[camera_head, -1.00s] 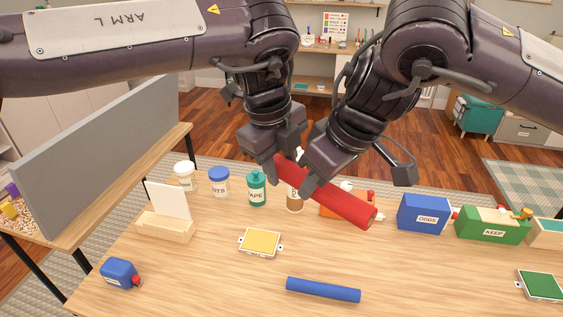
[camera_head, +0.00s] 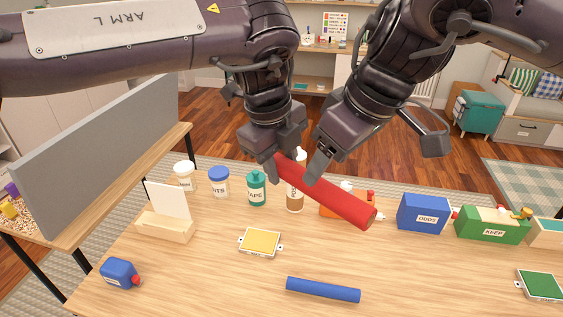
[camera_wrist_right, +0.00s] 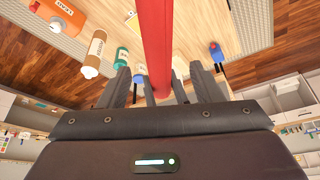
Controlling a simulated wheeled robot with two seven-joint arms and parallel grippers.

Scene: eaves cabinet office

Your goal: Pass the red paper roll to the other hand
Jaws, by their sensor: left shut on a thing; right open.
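The red paper roll (camera_head: 335,200) is held in the air above the table, tilted with its right end lower and nearer. My left gripper (camera_head: 279,158) is shut on its upper left end. My right gripper (camera_head: 314,170) is open just right of the left one, with its fingertips close to the roll's upper side. In the right wrist view the roll (camera_wrist_right: 156,42) runs up the middle, between the spread fingers of the right gripper (camera_wrist_right: 160,88). Whether those fingers touch it I cannot tell.
A blue roll (camera_head: 323,290) and a yellow tray (camera_head: 260,243) lie on the table (camera_head: 215,285). Behind stand a teal bottle (camera_head: 256,188), a brown bottle (camera_head: 294,197) and a blue box (camera_head: 423,213). A grey panel (camera_head: 100,150) edges the left side.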

